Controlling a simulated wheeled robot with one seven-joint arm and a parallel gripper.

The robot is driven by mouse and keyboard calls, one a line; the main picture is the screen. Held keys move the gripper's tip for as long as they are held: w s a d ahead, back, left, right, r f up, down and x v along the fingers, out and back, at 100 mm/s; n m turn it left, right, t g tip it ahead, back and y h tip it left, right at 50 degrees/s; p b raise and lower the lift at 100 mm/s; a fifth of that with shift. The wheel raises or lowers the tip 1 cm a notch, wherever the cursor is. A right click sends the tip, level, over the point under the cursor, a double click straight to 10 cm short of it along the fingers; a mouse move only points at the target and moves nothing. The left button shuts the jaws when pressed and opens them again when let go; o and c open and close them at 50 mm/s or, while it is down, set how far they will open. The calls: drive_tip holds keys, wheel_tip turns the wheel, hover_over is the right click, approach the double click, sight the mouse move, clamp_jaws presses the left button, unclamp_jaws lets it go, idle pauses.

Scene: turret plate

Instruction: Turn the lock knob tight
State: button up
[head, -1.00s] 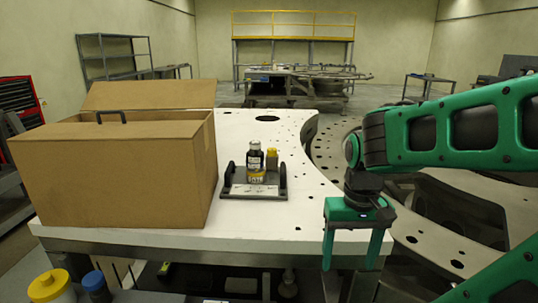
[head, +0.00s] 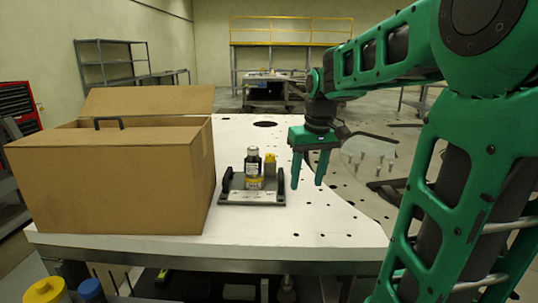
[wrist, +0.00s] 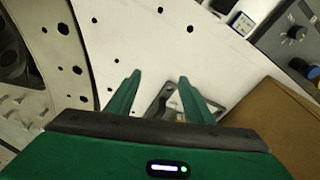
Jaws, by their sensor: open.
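My gripper (head: 308,180) is open and empty above the white plate (head: 315,222), to the right of a small grey fixture (head: 235,196). It points down, and its two fingers also show in the wrist view (wrist: 160,76). The fixture has black upright ends and carries a dark bottle (head: 253,168) with a yellow lower label and a yellow block-like part (head: 270,164). In the wrist view a dark round knob (wrist: 297,32) sits on a grey panel (wrist: 277,35) at top right, well apart from my fingers. I cannot tell which part is the lock knob, or how tight it is.
A large open cardboard box (head: 110,185) stands on the plate's left side. A yellow-capped container (head: 47,290) and a blue-capped one (head: 90,290) are at the near left. The plate's curved right edge and holes are visible. Its front middle is clear.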

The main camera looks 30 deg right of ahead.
sight(270, 154)
drive_tip(key=w+d+r+n+t, duration=0.1)
drive_tip(key=w+d+r+n, duration=0.15)
drive_tip(key=w, duration=0.45)
drive_tip(key=w+d+r+n+t+y, duration=0.1)
drive_tip(key=w+r, duration=0.2)
drive_tip(key=w, duration=0.4)
drive_tip(key=w+d+r+n, duration=0.2)
drive_tip(key=w, duration=0.5)
drive_tip(key=shift+m, duration=0.25)
drive_tip(key=x, duration=1)
drive_tip(key=shift+w+f, duration=0.2)
drive_tip(key=shift+w, duration=0.35)
drive_tip(key=c, duration=1)
